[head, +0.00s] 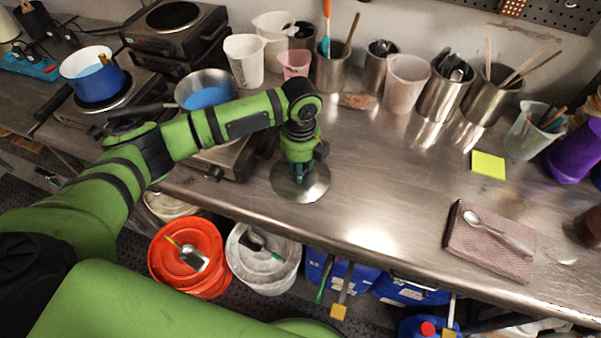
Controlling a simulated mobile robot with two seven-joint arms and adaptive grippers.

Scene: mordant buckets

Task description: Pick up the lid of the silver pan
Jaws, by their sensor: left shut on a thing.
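A round silver lid (311,187) is under my left gripper (298,175), at the front of the steel counter. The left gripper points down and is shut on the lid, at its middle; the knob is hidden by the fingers. I cannot tell whether the lid touches the counter or is just above it. The silver pan (204,80) stands uncovered on a hot plate at the left, with blue liquid in it. My left forearm passes in front of the pan's lower side. My right gripper is not in view.
A blue pot (92,75) stands on a burner at far left. Cups and steel canisters (447,90) line the wall. A folded cloth (488,243) with a spoon lies at right. Orange (160,270) and white (240,272) buckets stand below. The counter's middle is clear.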

